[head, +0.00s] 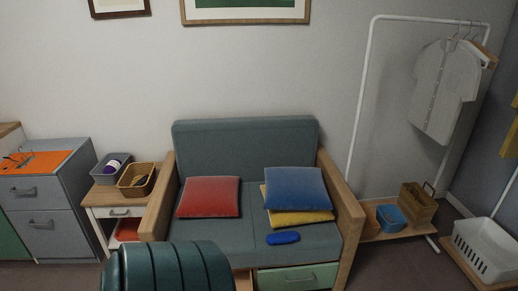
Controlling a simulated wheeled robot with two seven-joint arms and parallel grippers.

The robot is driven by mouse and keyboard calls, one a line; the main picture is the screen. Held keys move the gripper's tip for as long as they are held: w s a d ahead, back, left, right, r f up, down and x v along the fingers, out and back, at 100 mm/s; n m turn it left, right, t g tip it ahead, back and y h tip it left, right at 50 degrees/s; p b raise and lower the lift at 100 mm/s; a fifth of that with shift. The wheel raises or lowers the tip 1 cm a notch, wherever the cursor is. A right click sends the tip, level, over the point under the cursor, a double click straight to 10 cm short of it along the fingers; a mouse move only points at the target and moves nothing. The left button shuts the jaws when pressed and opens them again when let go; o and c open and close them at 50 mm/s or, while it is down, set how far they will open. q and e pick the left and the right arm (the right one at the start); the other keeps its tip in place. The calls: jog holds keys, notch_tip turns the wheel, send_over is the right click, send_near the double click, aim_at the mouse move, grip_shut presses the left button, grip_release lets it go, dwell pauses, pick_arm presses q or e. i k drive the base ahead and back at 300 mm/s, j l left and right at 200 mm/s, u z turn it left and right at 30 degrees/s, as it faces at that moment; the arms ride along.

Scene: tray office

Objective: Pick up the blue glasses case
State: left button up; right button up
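The blue glasses case (284,238) lies on the seat of the grey-green sofa (245,144), near the front edge on the right side. It is just in front of the blue cushion (295,188) and the yellow cushion (300,217) under it. Nothing covers the case. Neither of my grippers shows in the head view.
A red cushion (209,197) lies on the sofa's left side. A dark green ribbed object (170,267) stands in the foreground, in front of the sofa's left part. A side table (116,211) with baskets is at left, a clothes rack (364,95) at right.

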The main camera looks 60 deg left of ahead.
aim_at(277, 238)
jog(key=i+j+u, duration=0.15)
jog(key=u, duration=0.25)
jog(key=i+u, duration=0.65)
jog(key=u, duration=0.2)
jog(key=i+u, duration=0.25)
jog(key=i, duration=0.1)
